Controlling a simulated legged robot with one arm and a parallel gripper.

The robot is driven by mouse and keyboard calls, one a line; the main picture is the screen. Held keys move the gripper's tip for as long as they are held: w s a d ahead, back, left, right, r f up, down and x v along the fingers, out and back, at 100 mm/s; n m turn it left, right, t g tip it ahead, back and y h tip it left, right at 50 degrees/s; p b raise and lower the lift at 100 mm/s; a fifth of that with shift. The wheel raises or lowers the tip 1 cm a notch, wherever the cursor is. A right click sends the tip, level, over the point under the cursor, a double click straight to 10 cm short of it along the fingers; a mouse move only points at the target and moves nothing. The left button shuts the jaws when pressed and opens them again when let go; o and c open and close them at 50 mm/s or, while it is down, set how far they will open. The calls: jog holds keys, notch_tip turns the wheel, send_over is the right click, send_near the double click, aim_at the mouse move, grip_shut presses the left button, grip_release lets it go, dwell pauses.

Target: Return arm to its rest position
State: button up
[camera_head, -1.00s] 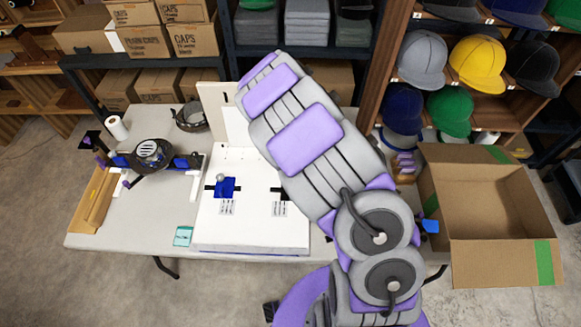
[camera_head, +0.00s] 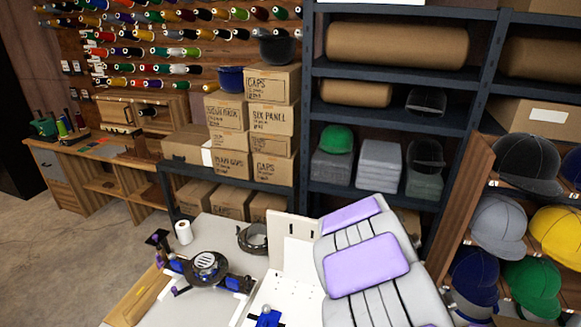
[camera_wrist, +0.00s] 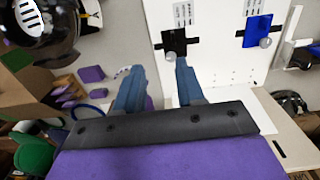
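My purple and grey arm (camera_head: 370,265) extends over the table in the head view, and its end is out of sight there. In the wrist view my gripper (camera_wrist: 158,68) shows two blue fingers spread apart with nothing between them. The fingers point toward a white board (camera_wrist: 215,75) that has a black fixture (camera_wrist: 172,42) and a blue block with a round knob (camera_wrist: 258,28). Part of the blue piece (camera_head: 268,317) also shows at the bottom of the head view.
The table (camera_head: 212,232) holds a cap machine (camera_head: 207,267), a white roll (camera_head: 183,232) and a dark ring (camera_head: 252,238). Stacked cap boxes (camera_head: 272,119), dark shelves (camera_head: 400,65) and a cap rack (camera_head: 467,170) stand behind and to the right. Open floor (camera_head: 95,260) lies left.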

jog(key=s+r+n, duration=0.1)
jog(key=s+r, duration=0.4)
jog(key=s, duration=0.4)
jog(key=s+a+r+n+g, duration=0.1)
jog(key=s+r, duration=0.4)
jog(key=s, duration=0.5)
jog(key=s+a+r+n, duration=0.1)
jog(key=s+r, duration=0.4)
jog(key=s, duration=0.5)
jog(key=shift+a+n, duration=0.25)
jog(key=shift+n, duration=0.05)
jog(key=shift+o, duration=0.4)
